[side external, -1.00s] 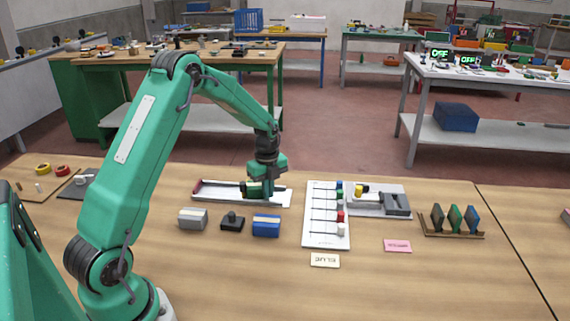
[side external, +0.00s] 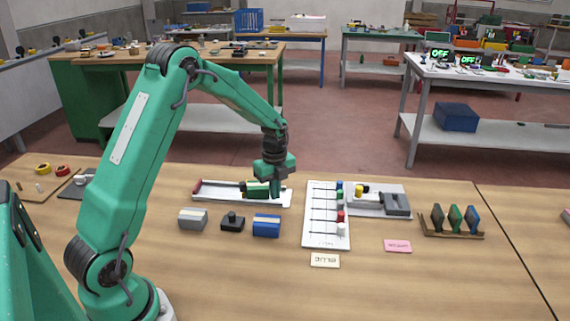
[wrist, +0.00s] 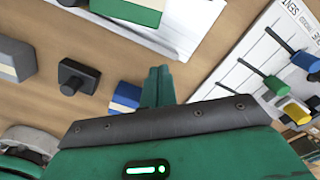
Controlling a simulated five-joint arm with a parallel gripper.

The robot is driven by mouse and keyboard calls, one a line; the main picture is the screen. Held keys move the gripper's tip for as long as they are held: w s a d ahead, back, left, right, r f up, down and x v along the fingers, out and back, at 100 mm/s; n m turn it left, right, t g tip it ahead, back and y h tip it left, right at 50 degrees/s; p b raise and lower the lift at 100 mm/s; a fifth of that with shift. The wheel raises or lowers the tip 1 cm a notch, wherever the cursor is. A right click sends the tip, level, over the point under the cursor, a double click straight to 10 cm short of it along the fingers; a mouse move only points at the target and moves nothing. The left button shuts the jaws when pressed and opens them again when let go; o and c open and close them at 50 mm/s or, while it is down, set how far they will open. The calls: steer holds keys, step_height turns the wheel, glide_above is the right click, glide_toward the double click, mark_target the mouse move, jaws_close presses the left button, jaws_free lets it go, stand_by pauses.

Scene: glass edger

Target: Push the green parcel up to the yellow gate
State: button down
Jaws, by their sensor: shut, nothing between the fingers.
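The green parcel (side external: 256,188), a block with a pale stripe, lies in a shallow white tray (side external: 222,200) on the bench. It shows in part at the top edge of the wrist view (wrist: 132,12). My gripper (side external: 277,192) is shut and empty, just right of the parcel in the side view. Its fingertips (wrist: 159,70) look apart from the parcel in the wrist view. A red piece (side external: 197,186) stands at the tray's left end. I cannot make out a yellow gate clearly; a small dark shape beside the parcel's left end is hard to identify.
Grey (side external: 193,219), black knobbed (side external: 232,222) and blue (side external: 266,226) blocks stand in front of the tray. A white slider board (side external: 320,238) with coloured knobs lies to the right.

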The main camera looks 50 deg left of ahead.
step_height(320, 180, up, 8)
stand_by(0.4)
steer(key=s+d+r+n+t, duration=0.3)
steer(key=s+d+r+n, duration=0.6)
steer(key=s+r, duration=0.25)
steer(key=s+d+r+n+t, duration=0.1)
steer(key=s+d+n, duration=0.4)
steer(key=s+n, duration=0.5)
steer(key=s+t, duration=0.1)
steer(key=s, duration=0.1)
steer(key=shift+s+t, duration=0.3)
steer(key=shift+s, duration=0.05)
